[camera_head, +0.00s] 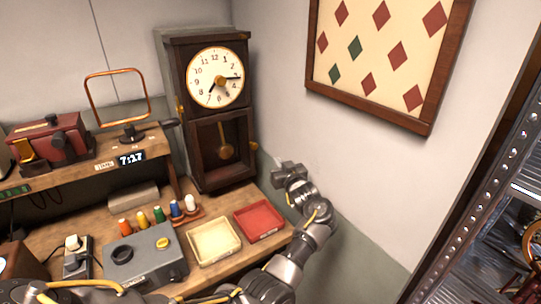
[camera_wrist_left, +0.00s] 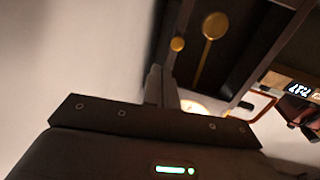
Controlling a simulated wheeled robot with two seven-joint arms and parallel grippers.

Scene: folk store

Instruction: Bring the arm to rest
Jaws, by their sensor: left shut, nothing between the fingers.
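My left arm comes in from the bottom of the head view and rises to the right, its left gripper (camera_head: 282,169) raised beside the lower right of the clock, near the white wall. In the left wrist view the left gripper's fingers (camera_wrist_left: 161,88) are together with nothing between them. The dark wooden pendulum clock (camera_head: 205,55) stands upright at the back of the workbench. Its brass pendulum also shows in the left wrist view (camera_wrist_left: 213,28), beyond the fingers. My right gripper is not in view.
The workbench holds a cream tray (camera_head: 229,258), a red tray (camera_head: 260,235), a grey control box (camera_head: 140,283) and several coloured pegs (camera_head: 158,214). A shelf (camera_head: 90,166) carries a red device and a copper loop. A framed diamond panel (camera_head: 428,125) hangs right; a metal rack (camera_head: 470,225) stands far right.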

